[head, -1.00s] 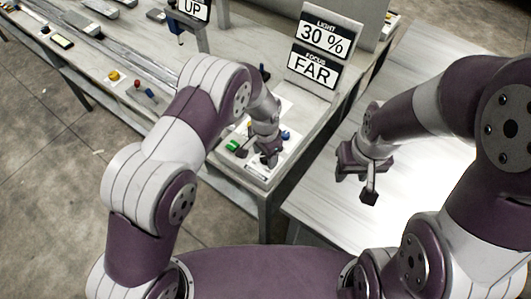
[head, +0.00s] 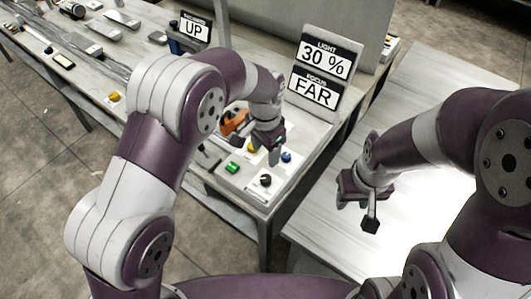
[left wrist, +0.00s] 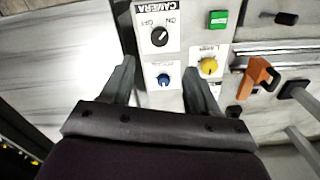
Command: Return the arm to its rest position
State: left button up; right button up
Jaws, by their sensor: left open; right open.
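My left gripper (head: 270,148) is open and empty in the head view, above the control panel (head: 244,178) at the near end of the long table. In the left wrist view its two fingers (left wrist: 160,85) stand apart with nothing between them; the blue knob (left wrist: 163,80) shows in the gap beyond. My right gripper (head: 358,200) is open and empty at the left side of the bright side table (head: 420,130).
The panel carries a green button (head: 232,167), a black knob (head: 265,181) and a yellow knob (left wrist: 208,66). An orange handle (head: 234,122) is beside my left arm. A sign (head: 322,75) reading LIGHT 30 %, FOCUS FAR stands behind. Another sign (head: 195,29) reads UP.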

dwell(0.3)
pick_arm(q)
jog(key=s+a+r+n+t, duration=0.1)
jog(key=s+a+r+n, duration=0.2)
jog(key=s+a+n, duration=0.7)
jog(key=s+a, duration=0.5)
jog(key=a, duration=0.3)
jog(key=shift+s+r, duration=0.2)
jog(key=shift+s, duration=0.2)
jog(key=shift+r, duration=0.1)
dwell(0.4)
